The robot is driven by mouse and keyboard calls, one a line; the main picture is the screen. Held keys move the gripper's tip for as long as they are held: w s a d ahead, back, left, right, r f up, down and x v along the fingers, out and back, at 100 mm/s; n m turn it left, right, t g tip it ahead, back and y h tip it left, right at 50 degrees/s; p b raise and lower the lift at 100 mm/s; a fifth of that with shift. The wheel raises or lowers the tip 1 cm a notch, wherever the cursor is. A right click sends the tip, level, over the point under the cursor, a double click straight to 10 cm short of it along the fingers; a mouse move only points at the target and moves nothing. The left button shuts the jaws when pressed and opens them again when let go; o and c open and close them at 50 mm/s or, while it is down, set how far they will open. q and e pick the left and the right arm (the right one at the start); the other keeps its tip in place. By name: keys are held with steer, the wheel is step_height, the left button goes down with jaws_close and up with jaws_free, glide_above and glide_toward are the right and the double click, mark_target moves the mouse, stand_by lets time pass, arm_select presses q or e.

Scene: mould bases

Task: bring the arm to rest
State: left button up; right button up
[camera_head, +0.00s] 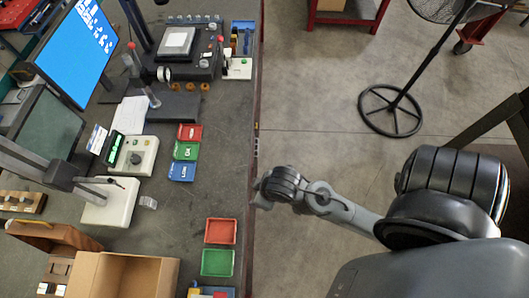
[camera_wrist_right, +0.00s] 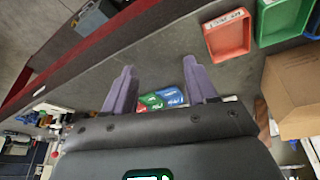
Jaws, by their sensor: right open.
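My right arm (camera_head: 335,207) reaches in from the right in the head view. Its end is at the bench's right edge, over or beside it; I cannot tell its height. In the right wrist view my right gripper (camera_wrist_right: 158,78) has its two purple-grey fingers spread apart, with nothing between them. Beyond the fingers lie the red, green and blue labelled plates (camera_wrist_right: 162,98). My left gripper is not in either view.
The bench (camera_head: 225,120) holds a red tray (camera_head: 221,231), a green tray (camera_head: 217,263), a cardboard box (camera_head: 122,278) and labelled plates (camera_head: 186,151). Instruments and a monitor (camera_head: 78,50) stand at left.

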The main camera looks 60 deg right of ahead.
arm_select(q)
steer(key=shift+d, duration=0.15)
arm_select(e)
steer(key=s, duration=0.1)
steer(key=s+d+r, duration=0.1)
steer(key=shift+s, duration=0.3)
arm_select(q)
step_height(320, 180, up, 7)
steer(key=p, duration=0.7)
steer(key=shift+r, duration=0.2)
arm_select(e)
step_height(320, 180, up, 7)
steer(key=shift+r, duration=0.15)
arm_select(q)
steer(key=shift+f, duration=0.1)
arm_select(e)
steer(key=shift+a, duration=0.1)
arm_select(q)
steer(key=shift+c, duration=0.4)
